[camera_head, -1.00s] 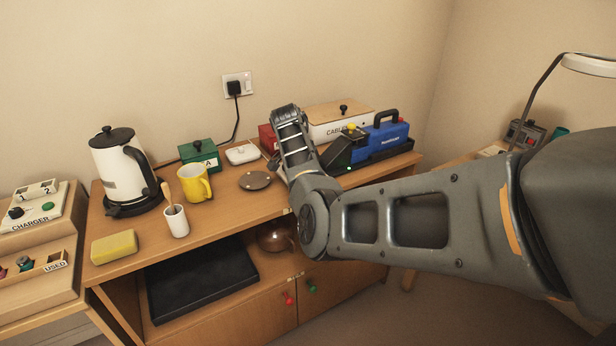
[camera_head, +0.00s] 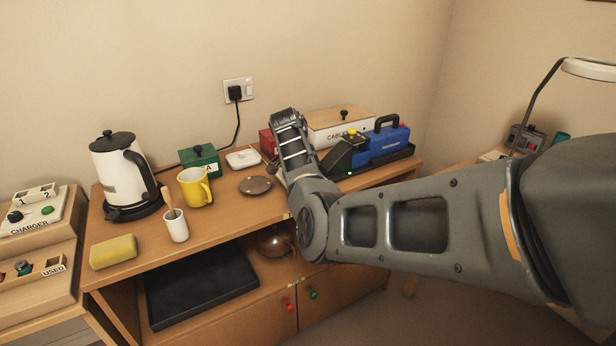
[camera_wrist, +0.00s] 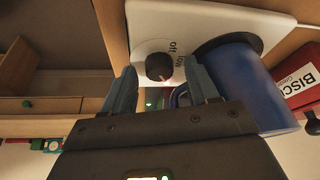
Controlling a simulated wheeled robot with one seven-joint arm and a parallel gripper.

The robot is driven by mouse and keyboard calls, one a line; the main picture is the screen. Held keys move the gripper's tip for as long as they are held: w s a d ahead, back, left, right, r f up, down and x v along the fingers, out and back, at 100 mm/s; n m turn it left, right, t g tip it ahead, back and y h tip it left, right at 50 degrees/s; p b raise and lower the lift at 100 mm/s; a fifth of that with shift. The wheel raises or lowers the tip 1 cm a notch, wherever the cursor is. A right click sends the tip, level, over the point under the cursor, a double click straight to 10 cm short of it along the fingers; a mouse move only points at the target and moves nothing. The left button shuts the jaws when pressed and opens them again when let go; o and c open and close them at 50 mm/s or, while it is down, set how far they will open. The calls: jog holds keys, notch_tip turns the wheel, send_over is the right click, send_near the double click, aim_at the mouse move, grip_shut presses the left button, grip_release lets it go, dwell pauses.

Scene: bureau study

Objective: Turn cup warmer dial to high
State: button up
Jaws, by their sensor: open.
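In the wrist view the white cup warmer (camera_wrist: 145,22) fills the upper middle, with a round black dial (camera_wrist: 160,66) on its face. The words "off" and "low" are printed beside the dial; I cannot read its setting with certainty. A blue mug (camera_wrist: 240,85) is at the warmer, right of the dial. My gripper (camera_wrist: 161,85) is open, with one finger to each side of the dial in the picture. Whether the fingers touch the dial I cannot tell. In the head view my arm hides the cup warmer and the fingertips.
A red biscuit tin (camera_wrist: 296,85) is close by at the right in the wrist view. In the head view, a small saucer-like disc (camera_head: 255,185), yellow mug (camera_head: 195,187), white cup (camera_head: 176,226) and kettle (camera_head: 118,170) stand left of my arm. A blue case (camera_head: 385,140) is to the right.

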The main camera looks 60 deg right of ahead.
jog(key=v, duration=0.7)
jog(key=shift+a+r, duration=0.2)
jog(key=shift+r, duration=0.15)
dwell(0.5)
